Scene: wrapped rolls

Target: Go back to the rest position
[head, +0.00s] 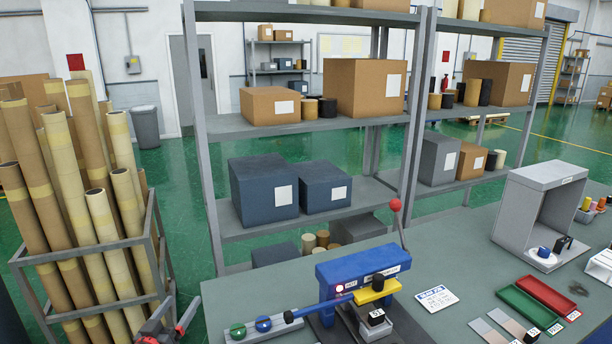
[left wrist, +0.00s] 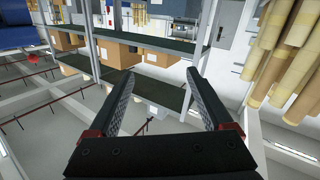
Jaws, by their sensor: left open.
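My left gripper (head: 168,325) shows at the bottom edge of the head view, left of the workbench's front corner. In the left wrist view its two fingers (left wrist: 160,95) stand wide apart with nothing between them. The wrist view looks past the fingers at shelves and rolls, and the picture appears upside down. My right gripper is in neither view.
A metal rack of tall wrapped rolls (head: 105,220) stands close to my left gripper. The workbench (head: 260,290) holds a blue press (head: 360,270), a red tray (head: 545,297) and a grey booth (head: 535,215). Shelves with boxes (head: 265,190) stand behind. Green floor (head: 180,200) shows between rack and shelves.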

